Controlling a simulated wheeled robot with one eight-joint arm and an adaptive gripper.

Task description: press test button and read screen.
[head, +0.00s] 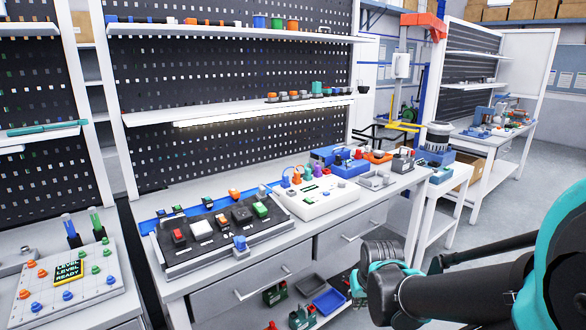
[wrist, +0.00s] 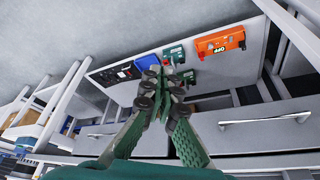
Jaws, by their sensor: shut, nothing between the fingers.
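A white tester box (head: 325,205) with a small dark green screen (head: 312,196) sits on the middle bench. Coloured plugs stand along its back edge. The writing on this screen is too small to read. I cannot tell which part is the test button. On the left bench, a grey panel (head: 40,310) has coloured knobs and a lit screen (head: 68,271) that reads "LEVEL LEVEL READY". My gripper (wrist: 165,85) is shut and empty in the wrist view, over the drawers and lower shelf. It is away from both screens.
A dark tray (head: 195,258) of coloured switch blocks lies left of the tester box. Drawers (head: 255,285) are under the bench. The lower shelf holds green parts, bins and an orange box (wrist: 220,42).

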